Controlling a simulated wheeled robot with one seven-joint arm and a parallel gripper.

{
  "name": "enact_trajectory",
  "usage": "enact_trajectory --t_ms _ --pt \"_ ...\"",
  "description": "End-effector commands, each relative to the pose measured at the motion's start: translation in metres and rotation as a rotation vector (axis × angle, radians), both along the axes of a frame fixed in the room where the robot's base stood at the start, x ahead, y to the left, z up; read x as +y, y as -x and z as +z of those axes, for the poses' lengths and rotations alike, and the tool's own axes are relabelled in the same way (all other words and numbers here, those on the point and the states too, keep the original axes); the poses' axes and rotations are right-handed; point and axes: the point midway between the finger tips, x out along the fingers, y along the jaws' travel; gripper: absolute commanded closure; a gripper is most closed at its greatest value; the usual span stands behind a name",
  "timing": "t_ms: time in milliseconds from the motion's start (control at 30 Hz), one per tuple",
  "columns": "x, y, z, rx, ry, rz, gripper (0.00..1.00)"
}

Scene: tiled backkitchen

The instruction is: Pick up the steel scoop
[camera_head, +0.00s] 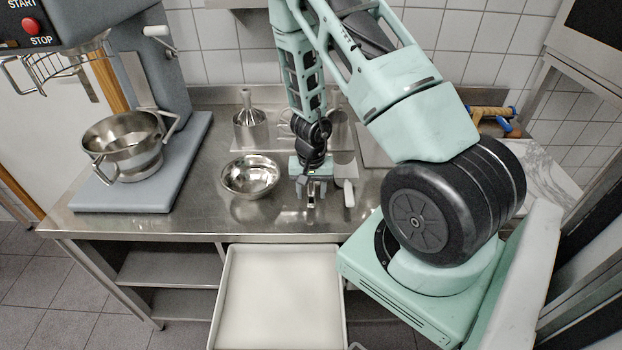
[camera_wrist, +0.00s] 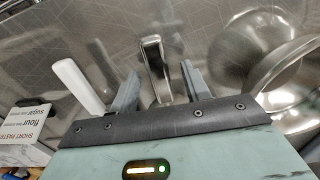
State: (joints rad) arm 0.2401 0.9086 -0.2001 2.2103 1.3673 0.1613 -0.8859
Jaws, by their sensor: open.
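A steel handle (camera_wrist: 153,65), which looks like the steel scoop's, stands out between my two fingers in the wrist view. The rest of the scoop is hard to make out against the shiny steel worktop. My gripper (camera_head: 312,192) is low over the worktop, pointing down, and it shows in the wrist view (camera_wrist: 160,86) with its fingers apart. One finger is on each side of the handle, with a gap visible on both sides. In the head view the gripper and wrist largely cover the scoop.
A shiny steel bowl (camera_head: 250,176) is close left of my gripper, and a white-handled tool (camera_head: 348,193) close right. A steel funnel-like vessel (camera_head: 249,128) stands behind. A mixer (camera_head: 190,130) fills the left end. A white bin (camera_head: 282,300) is below the front edge.

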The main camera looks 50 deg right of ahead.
Motion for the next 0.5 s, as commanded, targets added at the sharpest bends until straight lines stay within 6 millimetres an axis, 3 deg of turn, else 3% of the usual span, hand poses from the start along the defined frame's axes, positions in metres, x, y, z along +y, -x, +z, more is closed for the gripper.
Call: enact_trajectory --t_ms 100,367,500 --pt "-0.0008 -0.0001 -0.0149 0.0 0.0 -0.002 0.53" --pt "-0.0003 -0.0003 -0.0161 -0.001 0.001 0.001 0.53" --pt "-0.0003 -0.0003 -0.016 0.0 0.0 0.0 0.86"
